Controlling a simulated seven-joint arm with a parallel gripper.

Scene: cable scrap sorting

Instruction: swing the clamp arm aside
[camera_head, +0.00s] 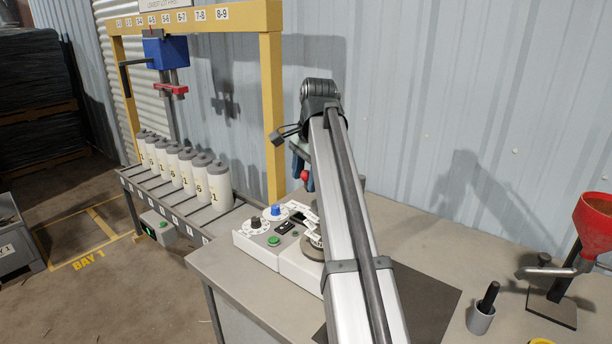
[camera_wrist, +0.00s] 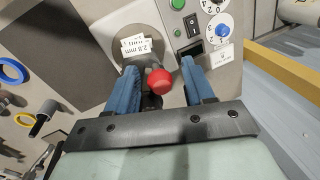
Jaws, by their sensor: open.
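The clamp arm's red ball knob (camera_wrist: 161,81) is in the middle of the wrist view, on a dark metal part that is mostly hidden beneath it. The knob also shows in the head view (camera_head: 304,175), close to my gripper. My gripper (camera_wrist: 159,68) is open, with one blue finger on each side of the knob. I see a gap between the knob and the right finger; I cannot tell whether the left finger touches the dark part. Behind the knob, white labels lie on a round dark plate (camera_wrist: 118,48). My arm hides much of this device in the head view.
A control box with a green button (camera_head: 273,240) and a blue dial (camera_head: 275,210) stands beside the device. A yellow frame (camera_head: 272,110) and several numbered canisters (camera_head: 219,183) are at left. A red funnel (camera_head: 594,222) and a black-handled tool in a cup (camera_head: 481,318) are at right.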

